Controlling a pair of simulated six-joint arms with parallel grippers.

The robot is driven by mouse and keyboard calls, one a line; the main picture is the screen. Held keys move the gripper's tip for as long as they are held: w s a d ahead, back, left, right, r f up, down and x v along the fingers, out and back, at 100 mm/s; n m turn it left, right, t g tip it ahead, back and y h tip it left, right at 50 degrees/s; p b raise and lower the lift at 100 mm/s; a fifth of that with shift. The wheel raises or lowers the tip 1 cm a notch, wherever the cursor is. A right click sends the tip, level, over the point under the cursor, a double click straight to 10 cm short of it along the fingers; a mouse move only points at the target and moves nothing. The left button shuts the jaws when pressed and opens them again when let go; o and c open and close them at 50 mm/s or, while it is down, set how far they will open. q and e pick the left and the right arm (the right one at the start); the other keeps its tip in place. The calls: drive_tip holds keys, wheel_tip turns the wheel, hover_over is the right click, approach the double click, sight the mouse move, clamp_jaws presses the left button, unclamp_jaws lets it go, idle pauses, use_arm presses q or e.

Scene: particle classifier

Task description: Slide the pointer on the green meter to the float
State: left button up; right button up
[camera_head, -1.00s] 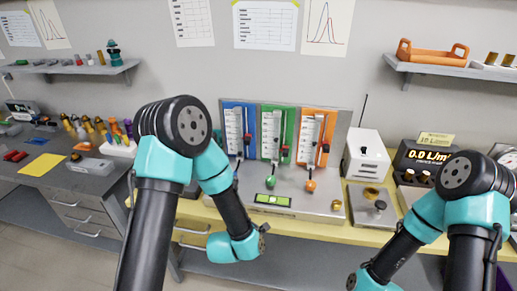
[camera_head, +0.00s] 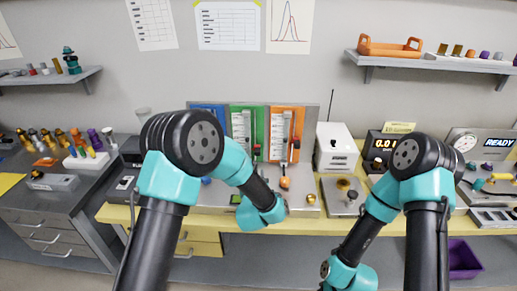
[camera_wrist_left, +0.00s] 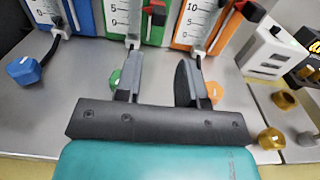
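The green meter (camera_head: 236,116) stands between the blue meter (camera_head: 207,110) and the orange meter (camera_head: 285,122). My left arm partly covers it in the head view. In the left wrist view, the green meter (camera_wrist_left: 124,7) shows only its lower part, with a white scale. Its pointer (camera_wrist_left: 155,12), red and black, is at the right of the scale near the top edge. I cannot make out the float. My left gripper (camera_wrist_left: 158,75) is open and empty, its fingers apart below the green and orange meters. My right gripper is out of view.
A green knob (camera_wrist_left: 115,78) is by the left finger and an orange knob (camera_wrist_left: 214,91) by the right finger. A blue knob (camera_wrist_left: 24,70) is at left. A white box (camera_head: 336,147) and brass knob (camera_wrist_left: 271,139) stand to the right.

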sight(258, 148)
use_arm(q)
drive_tip(key=shift+w, duration=0.15)
drive_tip(key=w, duration=1.1)
drive_tip(key=w+d, duration=0.1)
drive_tip(key=w, duration=0.5)
clamp_jaws()
